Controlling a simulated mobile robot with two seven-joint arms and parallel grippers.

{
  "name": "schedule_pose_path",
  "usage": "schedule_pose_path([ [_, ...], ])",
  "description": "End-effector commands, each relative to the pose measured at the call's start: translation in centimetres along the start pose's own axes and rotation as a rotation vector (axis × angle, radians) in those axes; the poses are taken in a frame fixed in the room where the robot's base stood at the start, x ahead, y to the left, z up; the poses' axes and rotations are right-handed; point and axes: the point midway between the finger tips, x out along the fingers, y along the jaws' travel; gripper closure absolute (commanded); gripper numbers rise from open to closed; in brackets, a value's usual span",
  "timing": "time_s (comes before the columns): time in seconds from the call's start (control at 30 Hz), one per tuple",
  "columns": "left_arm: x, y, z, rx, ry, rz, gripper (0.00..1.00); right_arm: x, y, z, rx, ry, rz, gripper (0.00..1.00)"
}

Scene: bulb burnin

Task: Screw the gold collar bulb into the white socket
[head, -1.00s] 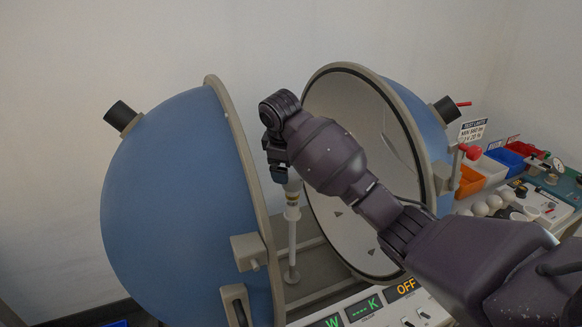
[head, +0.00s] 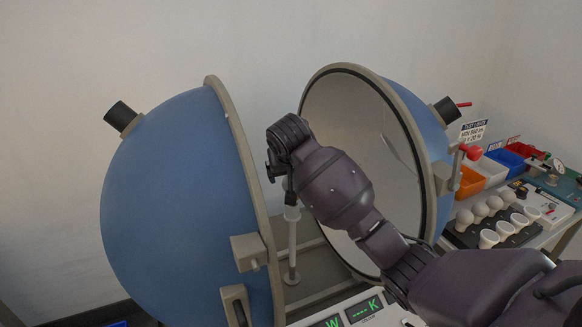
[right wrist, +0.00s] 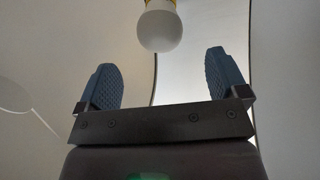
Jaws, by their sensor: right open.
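In the right wrist view a white round bulb (right wrist: 160,30) with a gold-yellow collar (right wrist: 160,2) at the top edge lies beyond my right gripper (right wrist: 162,57). The two blue pads are wide apart on either side below it and do not touch it. In the head view my right gripper (head: 278,172) is between the two blue half-spheres, above a white upright post (head: 292,240). The white piece at the post's top (head: 291,213) is small, and the gripper partly covers the bulb area. I cannot tell how deep the collar sits. My left gripper is out of view.
The left half-sphere (head: 175,200) and the open right half-sphere (head: 345,110) flank the arm closely. A control panel (head: 365,308) with green displays is in front. At right stand a black tray (head: 462,238) of white bulbs and cups, and orange (head: 470,182) and blue (head: 505,158) bins.

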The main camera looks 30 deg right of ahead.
Motion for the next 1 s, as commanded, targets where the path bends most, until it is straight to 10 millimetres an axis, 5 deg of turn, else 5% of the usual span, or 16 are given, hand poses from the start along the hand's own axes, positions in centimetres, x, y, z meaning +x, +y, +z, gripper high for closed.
schedule_pose_path([
  [0.5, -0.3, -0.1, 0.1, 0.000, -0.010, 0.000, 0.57, 7.4, 0.0, 0.0, -0.002, -0.003, 0.001, 0.08],
  [1.0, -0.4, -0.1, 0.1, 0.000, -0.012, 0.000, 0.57, 8.4, 0.0, 0.0, -0.003, -0.001, 0.000, 0.11],
])
